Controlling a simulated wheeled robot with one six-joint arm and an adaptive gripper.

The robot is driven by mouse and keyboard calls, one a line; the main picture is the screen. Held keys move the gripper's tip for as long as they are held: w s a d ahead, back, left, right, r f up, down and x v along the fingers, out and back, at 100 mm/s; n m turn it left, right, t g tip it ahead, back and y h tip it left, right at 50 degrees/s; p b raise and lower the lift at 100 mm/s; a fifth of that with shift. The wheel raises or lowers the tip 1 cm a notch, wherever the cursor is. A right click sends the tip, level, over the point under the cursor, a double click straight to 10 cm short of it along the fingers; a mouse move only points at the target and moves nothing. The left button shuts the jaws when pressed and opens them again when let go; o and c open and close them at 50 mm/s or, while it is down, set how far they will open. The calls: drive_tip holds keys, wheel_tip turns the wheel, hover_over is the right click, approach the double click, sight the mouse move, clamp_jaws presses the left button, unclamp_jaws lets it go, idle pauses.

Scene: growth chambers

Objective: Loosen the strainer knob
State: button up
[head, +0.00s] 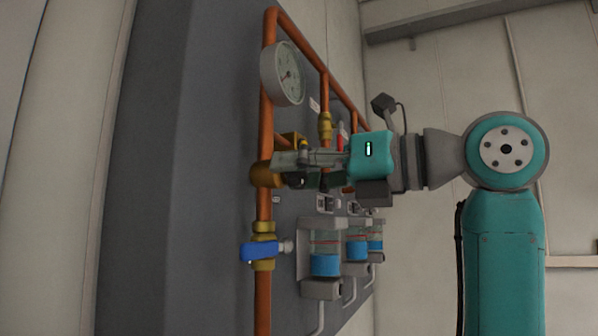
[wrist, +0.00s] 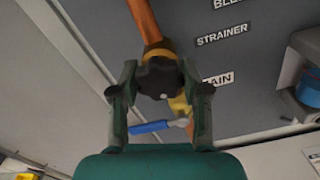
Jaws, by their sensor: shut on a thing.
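The strainer knob (wrist: 157,76) is black and lobed, on a brass fitting on the copper pipe in the wrist view. My gripper (wrist: 158,80) has one finger on each side of it and is shut on it. In the head view my gripper (head: 283,167) reaches left to the brass strainer body (head: 264,176). There its fingers hide the knob. A "STRAINER" label (wrist: 222,34) is on the panel beside the knob.
A blue-handled valve (head: 259,250) is below the strainer on the same pipe. A round gauge (head: 283,74) is above. Clear cups with blue liquid (head: 325,256) stand on the panel, lower right. A red handle (head: 340,141) is behind my gripper.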

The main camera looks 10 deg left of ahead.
drive_tip(key=shift+f+n, duration=0.15)
drive_tip(key=shift+n, duration=0.45)
drive_tip(key=o, duration=1.1)
drive_tip(key=shift+o, duration=0.2)
drive_tip(key=shift+d, duration=0.1)
drive_tip(key=v, duration=1.1)
drive_tip(key=shift+s+d, duration=0.15)
drive_tip(key=shift+d, duration=0.25)
